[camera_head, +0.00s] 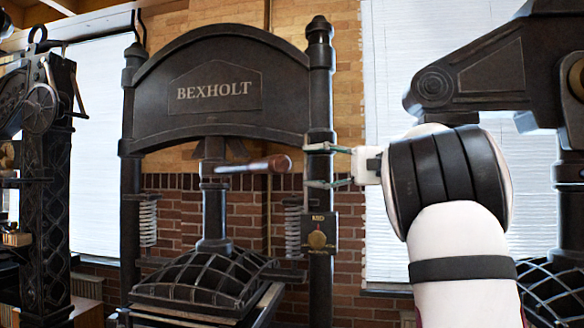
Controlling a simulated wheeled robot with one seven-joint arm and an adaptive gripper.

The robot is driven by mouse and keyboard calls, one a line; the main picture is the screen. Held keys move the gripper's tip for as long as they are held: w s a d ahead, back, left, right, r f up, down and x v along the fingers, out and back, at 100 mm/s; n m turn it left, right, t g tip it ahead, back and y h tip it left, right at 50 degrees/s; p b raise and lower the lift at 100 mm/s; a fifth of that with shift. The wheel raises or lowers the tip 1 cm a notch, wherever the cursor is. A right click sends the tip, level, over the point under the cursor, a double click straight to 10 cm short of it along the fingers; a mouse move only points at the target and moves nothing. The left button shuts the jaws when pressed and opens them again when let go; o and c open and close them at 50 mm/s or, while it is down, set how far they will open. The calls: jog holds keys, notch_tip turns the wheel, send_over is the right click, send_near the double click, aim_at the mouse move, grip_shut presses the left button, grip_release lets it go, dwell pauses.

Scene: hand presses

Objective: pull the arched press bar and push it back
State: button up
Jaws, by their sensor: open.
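The black arched press (222,115) marked BEXHOLT stands left of centre. Its bar (238,168) is a pale rod in front of the central column, pointing right, with a brown wooden grip (279,163) at its right end. My gripper (307,166) reaches in from the right with its two thin fingers apart, one above the other, and nothing between them. The fingertips are just right of the grip's end in the picture and overlap the press's right post. A gap shows between fingers and grip; their depth difference I cannot tell.
Coil springs (148,222) flank the column above a domed ribbed platen (205,280). Other black presses stand at the far left (45,150) and far right (490,75). A brick wall is behind.

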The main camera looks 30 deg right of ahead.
aim_at(266, 166)
jog(key=shift+v, duration=2)
jog(key=shift+t, duration=0.3)
jog(key=p+x, duration=0.2)
jog(key=x, duration=0.2)
jog(key=s+a+p+x, duration=0.1)
jog(key=p+x, duration=0.1)
jog(key=x, duration=0.3)
jog(key=p+x, duration=0.3)
jog(key=x, duration=0.2)
jog(key=shift+s+a+f, duration=0.15)
jog(key=shift+a+f, duration=0.05)
jog(key=shift+a, duration=0.2)
grip_shut()
